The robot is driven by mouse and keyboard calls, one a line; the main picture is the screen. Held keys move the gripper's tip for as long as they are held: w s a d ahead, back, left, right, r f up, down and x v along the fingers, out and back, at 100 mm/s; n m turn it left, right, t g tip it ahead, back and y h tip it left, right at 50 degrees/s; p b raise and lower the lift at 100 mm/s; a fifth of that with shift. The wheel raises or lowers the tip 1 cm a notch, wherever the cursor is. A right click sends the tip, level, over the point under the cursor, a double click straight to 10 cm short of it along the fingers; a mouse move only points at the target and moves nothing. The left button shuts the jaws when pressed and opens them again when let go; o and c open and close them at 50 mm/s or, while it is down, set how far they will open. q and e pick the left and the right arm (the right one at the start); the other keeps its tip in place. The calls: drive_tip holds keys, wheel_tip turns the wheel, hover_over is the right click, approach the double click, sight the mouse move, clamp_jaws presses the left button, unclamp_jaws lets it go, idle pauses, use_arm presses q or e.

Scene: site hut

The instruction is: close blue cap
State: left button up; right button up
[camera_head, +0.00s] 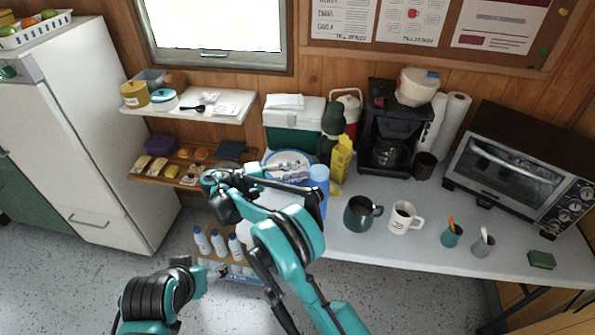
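A blue bottle (316,198) with a lighter blue top (318,173) stands upright at the left part of the grey table (395,262), partly hidden by my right arm. I cannot tell whether its top is open or shut. My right gripper (222,182) is left of the bottle, in front of the wooden shelf, and looks apart from the bottle. Its fingers are small and overlap the arm, so its opening is unclear. My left arm is low at the left, above the floor; the state of its gripper (198,278) is not clear.
A green mug (361,214), a white mug (403,218) and two small cups stand right of the bottle. A yellow carton (341,158), a coffee maker (392,130) and a toaster oven (520,165) are behind. Several white bottles (218,242) stand in a low rack.

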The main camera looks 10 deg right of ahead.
wheel_tip(320, 180, up, 10)
idle(0.5)
